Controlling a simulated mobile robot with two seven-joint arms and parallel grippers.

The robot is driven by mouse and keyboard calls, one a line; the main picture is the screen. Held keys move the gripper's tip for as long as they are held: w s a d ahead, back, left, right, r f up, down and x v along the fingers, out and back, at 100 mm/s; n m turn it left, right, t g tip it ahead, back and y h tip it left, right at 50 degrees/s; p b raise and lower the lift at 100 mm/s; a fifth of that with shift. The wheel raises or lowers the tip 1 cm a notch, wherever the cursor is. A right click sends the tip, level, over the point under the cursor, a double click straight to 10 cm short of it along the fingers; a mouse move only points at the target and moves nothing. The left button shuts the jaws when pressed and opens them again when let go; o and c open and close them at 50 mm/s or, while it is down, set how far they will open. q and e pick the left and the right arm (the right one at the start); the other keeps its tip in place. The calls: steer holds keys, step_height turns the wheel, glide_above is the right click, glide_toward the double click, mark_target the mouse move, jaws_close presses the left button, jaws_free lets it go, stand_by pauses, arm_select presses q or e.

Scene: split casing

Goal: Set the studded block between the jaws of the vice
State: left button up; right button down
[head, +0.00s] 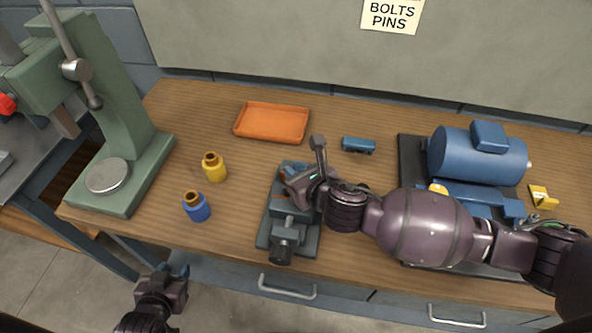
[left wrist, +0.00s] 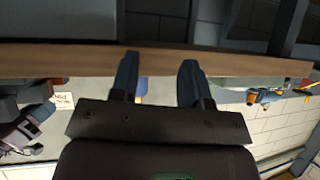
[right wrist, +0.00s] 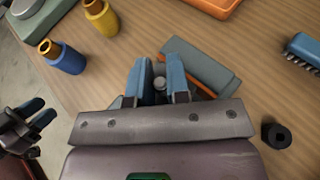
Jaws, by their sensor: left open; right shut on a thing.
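The studded block (head: 358,145) is blue with a row of dark studs along one side. It lies on the bench right of the vice; the right wrist view shows it at the right edge (right wrist: 304,46). The grey-green vice (head: 268,238) stands mid-bench, its jaws largely covered by my right gripper (head: 288,182). In the right wrist view that gripper (right wrist: 158,72) is shut on a small grey rounded part (right wrist: 160,84) at the vice, mostly hidden by the fingers. My left gripper (head: 172,272) is open and empty in front of the bench edge; its fingers (left wrist: 158,75) are apart.
An orange tray (head: 272,107) lies behind the vice. Yellow (head: 215,168) and blue (head: 197,208) bottles stand left. A green press (head: 118,130) stands far left, a blue motor (head: 470,158) right.

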steer(key=shift+f+b, duration=0.4)
steer(key=shift+f, duration=0.25)
stand_by(0.8)
steer(key=c, duration=1)
jaws_free()
steer(key=shift+f, duration=0.2)
steer(key=shift+r, duration=0.15)
step_height(320, 180, up, 3)
steer(key=p, duration=0.3)
steer(key=shift+r, duration=2.45)
